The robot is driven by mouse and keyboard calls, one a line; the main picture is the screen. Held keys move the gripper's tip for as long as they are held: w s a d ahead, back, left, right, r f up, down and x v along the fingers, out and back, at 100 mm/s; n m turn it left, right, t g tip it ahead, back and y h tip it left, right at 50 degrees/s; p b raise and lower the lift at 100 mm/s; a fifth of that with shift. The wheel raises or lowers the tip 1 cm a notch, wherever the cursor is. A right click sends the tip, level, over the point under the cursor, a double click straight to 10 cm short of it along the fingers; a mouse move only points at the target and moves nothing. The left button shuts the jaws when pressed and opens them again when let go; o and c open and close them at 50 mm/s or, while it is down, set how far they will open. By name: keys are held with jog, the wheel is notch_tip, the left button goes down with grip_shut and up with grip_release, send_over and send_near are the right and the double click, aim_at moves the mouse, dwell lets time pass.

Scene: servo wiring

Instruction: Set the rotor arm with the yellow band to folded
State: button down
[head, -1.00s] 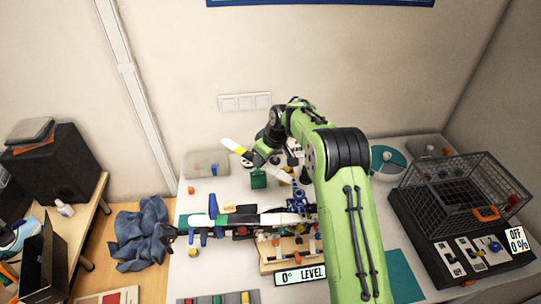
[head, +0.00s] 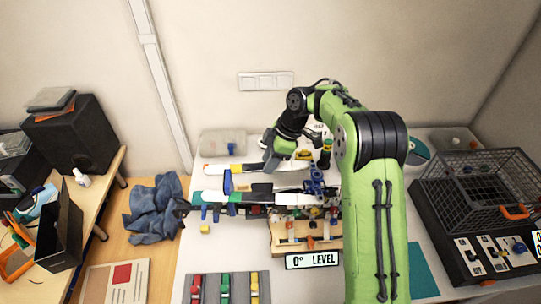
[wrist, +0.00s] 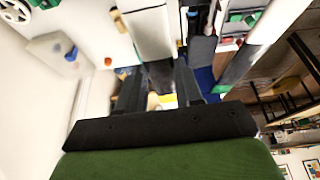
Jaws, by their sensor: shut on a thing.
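The white rotor arm with the yellow band (head: 222,168) reaches left from the drone's blue hub (head: 314,183), behind the other arm and roughly parallel to it. My gripper (head: 272,167) is shut on this rotor arm, right of the yellow band. In the wrist view, a pale arm surface (wrist: 150,30) runs up from between my fingers (wrist: 160,85), and a bit of yellow (wrist: 167,98) shows between them. Another white rotor arm, with a green band (head: 234,197), lies in front. My gripper's fingertips are partly hidden in the head view.
A wooden stand (head: 285,238) with a "0° LEVEL" sign (head: 312,260) is in front. A tray of red, green and yellow clips (head: 240,287) lies at the near edge. A wire cage (head: 475,190) and switch panel stand right. A clear box (head: 222,143) is behind.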

jog(key=shift+s+n+g, duration=0.3)
jog(key=shift+s+n, duration=0.4)
jog(key=c, duration=0.7)
grip_release()
jog(key=shift+d, duration=0.1)
jog(key=p+v, duration=0.5)
jog(key=v, duration=1)
jog(key=shift+r, duration=0.4)
